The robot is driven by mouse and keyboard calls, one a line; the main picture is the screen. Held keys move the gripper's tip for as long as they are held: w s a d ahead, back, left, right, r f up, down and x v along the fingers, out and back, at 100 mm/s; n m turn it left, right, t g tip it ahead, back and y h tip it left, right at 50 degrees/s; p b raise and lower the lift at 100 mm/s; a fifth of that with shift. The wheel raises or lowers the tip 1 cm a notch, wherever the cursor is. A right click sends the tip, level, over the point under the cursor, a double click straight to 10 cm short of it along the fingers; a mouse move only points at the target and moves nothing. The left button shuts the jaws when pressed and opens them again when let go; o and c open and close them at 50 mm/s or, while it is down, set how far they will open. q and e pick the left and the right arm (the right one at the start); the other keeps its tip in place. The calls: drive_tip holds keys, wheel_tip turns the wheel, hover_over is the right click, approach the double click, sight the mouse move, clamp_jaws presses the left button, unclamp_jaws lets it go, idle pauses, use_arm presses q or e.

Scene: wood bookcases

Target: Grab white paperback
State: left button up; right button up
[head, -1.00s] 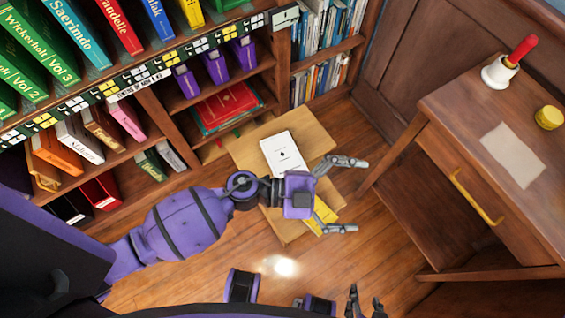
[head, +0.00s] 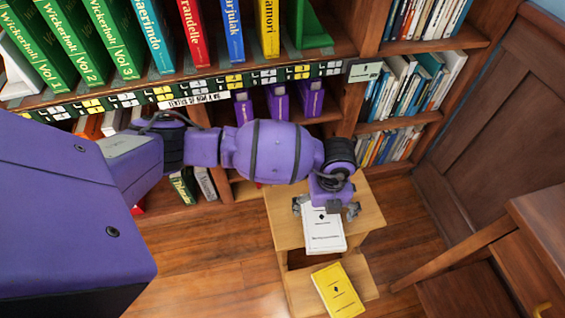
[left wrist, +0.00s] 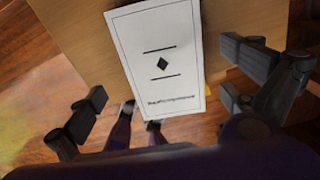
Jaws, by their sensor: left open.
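The white paperback (head: 324,232) lies flat on the upper step of a small wooden step stool, with its near end close to the step's front edge. In the left wrist view the white paperback (left wrist: 160,60) shows its cover with a black diamond and small text. My left gripper (head: 327,209) is over the far part of the book, with its fingers spread to either side. In the left wrist view the open left gripper (left wrist: 165,98) has a finger on each side of the book, with nothing held. My right gripper is not in view.
A yellow book (head: 338,291) lies on the stool's lower step (head: 300,290). A bookcase (head: 340,40) full of books stands behind. A wooden desk (head: 540,215) is at the right. Wooden floor (head: 210,265) is clear to the left of the stool.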

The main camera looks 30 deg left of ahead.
sight(323, 219)
use_arm(q)
drive_tip(key=f, duration=0.2)
drive_tip(key=d+f+b, duration=0.1)
drive_tip(key=f, duration=0.1)
drive_tip(key=shift+s+f, duration=0.1)
drive_tip(key=shift+f, duration=0.1)
drive_tip(key=c, duration=1.2)
drive_tip(key=shift+c, duration=0.7)
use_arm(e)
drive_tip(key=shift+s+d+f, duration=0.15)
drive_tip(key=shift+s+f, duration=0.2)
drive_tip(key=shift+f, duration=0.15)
use_arm(q)
drive_tip(key=shift+r, duration=0.1)
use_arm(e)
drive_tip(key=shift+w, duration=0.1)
